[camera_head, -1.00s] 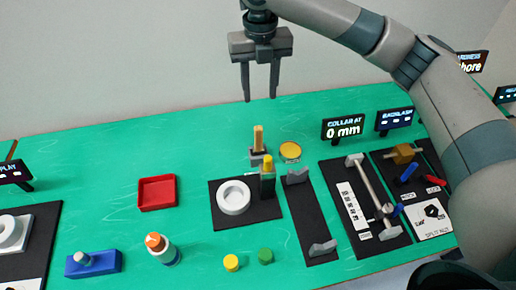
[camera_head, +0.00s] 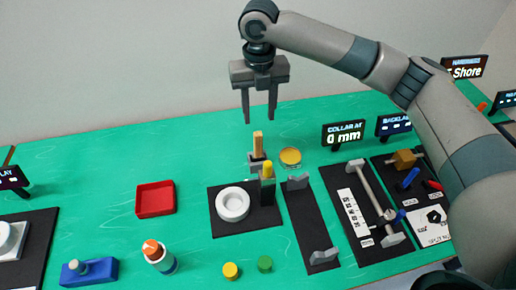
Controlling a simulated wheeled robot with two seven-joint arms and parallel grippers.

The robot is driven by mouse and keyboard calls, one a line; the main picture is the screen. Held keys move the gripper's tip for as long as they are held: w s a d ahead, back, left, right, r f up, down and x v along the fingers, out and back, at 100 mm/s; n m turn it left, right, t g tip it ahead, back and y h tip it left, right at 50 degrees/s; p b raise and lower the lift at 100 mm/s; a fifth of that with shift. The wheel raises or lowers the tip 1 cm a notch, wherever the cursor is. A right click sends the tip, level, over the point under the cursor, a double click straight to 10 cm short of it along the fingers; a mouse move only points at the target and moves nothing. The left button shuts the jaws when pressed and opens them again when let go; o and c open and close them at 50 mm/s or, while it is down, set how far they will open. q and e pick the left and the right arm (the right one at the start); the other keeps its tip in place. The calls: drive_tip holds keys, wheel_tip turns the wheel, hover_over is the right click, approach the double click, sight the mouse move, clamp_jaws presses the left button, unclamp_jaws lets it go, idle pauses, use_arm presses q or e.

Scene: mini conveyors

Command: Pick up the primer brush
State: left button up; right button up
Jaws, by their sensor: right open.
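What looks like the primer brush (camera_head: 258,143) stands upright near the back of the green table, its tan handle up and its lower end in a small grey holder (camera_head: 254,165). My right gripper (camera_head: 259,121) points down with its two fingers apart and empty. In the picture its fingertips are just above the top of the handle, and I see no contact. My left gripper is not in view.
A yellow-topped round tin (camera_head: 290,157) stands just right of the brush. A yellow-capped upright piece (camera_head: 267,171) and a white ring (camera_head: 232,203) are in front, on a black mat. A red tray (camera_head: 155,199) lies left. The table between the tray and the brush is clear.

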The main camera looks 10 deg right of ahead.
sight(259, 133)
wheel_tip(259, 133, down, 9)
drive_tip(key=shift+r+p, duration=0.15)
drive_tip(key=shift+p, duration=1.05)
drive_tip(key=shift+a+f+p, duration=0.1)
drive_tip(key=shift+f+p, duration=0.5)
drive_tip(key=shift+p, duration=0.05)
wheel_tip(259, 133, down, 3)
drive_tip(key=shift+p, duration=0.8)
drive_tip(key=shift+f, duration=0.5)
clamp_jaws()
